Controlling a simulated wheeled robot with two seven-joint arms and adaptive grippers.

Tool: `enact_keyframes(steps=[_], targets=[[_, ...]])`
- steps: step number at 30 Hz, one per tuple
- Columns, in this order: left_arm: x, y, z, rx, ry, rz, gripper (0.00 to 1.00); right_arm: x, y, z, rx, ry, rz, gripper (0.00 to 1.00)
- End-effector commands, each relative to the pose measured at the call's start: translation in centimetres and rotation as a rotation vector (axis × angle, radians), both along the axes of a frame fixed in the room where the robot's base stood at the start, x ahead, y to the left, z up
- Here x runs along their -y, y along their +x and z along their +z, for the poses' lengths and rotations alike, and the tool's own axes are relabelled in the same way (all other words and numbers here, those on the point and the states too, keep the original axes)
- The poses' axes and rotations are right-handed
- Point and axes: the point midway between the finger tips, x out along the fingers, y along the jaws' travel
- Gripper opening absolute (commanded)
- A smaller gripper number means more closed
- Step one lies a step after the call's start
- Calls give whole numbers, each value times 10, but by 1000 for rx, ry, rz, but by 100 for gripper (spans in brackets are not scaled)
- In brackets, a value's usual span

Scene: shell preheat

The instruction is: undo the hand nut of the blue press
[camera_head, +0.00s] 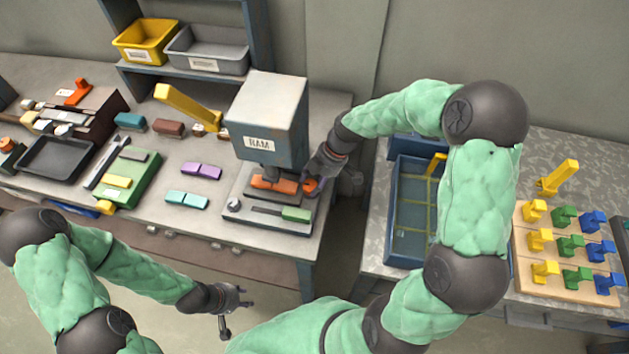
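The blue press (268,115), with a RAM label on its front, stands at the right end of the left bench. Its grey base (262,228) carries an orange block (274,187) under the ram. A small orange knob (311,186), which looks like the hand nut, sits at the right side of the base. My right gripper (313,182) is at this knob from above right. Its fingers partly hide the knob, and whether they are closed on it cannot be told. My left gripper (236,317) is open and empty in front of the bench.
A grey dial and a green block (296,214) are on the press base's front. Purple (201,171) and teal (187,200) blocks lie left of it. A yellow lever (187,105) rises behind. A blue crate (408,235) stands on the right table beyond a gap.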

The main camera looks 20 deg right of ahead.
Motion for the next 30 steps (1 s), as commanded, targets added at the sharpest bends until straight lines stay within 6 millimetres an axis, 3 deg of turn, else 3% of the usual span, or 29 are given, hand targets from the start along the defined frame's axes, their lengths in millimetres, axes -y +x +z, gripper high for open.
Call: enact_keyframes(steps=[14, 30], targets=[[0, 0, -3, 0, 0, 0, 40, 1, -2, -4, -9, -2, 59, 13], [0, 0, -6, 0, 0, 0, 40, 1, 1, -5, -13, -3, 472, 13]])
